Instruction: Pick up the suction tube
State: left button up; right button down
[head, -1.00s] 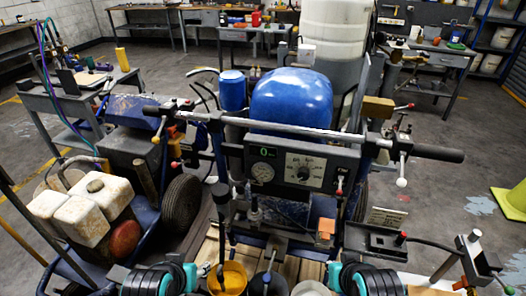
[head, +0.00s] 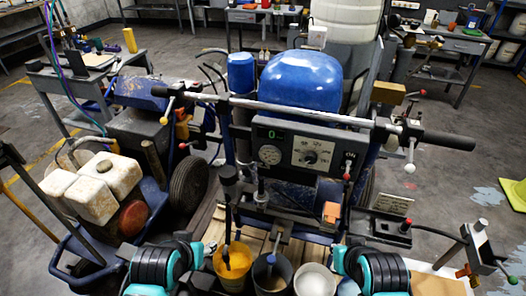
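A dark upright tube with a black top (head: 228,182) reaches down into the yellow bucket (head: 233,268) in front of the striper; it looks like the suction tube, but I cannot be sure. A second, greyish rod (head: 278,240) stands in the dark bucket (head: 271,275) to its right. Only black and teal links of my two arms show at the bottom edge, left and right of the buckets. Neither gripper's fingers are visible. Nothing is seen holding the tube.
The striper's blue tank (head: 300,82), handlebar (head: 300,112) and gauge panel (head: 300,150) rise behind the buckets. A white bucket (head: 314,280) stands to their right. A cart with white jugs (head: 95,188) is at left. A wooden pallet (head: 215,228) lies beneath.

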aim_at(226, 258)
jog(key=z, duration=1.45)
jog(key=u, duration=1.45)
jog(key=k+l+u, duration=0.7)
jog(key=k, duration=0.3)
jog(key=i+j, duration=0.05)
jog(key=j, duration=0.05)
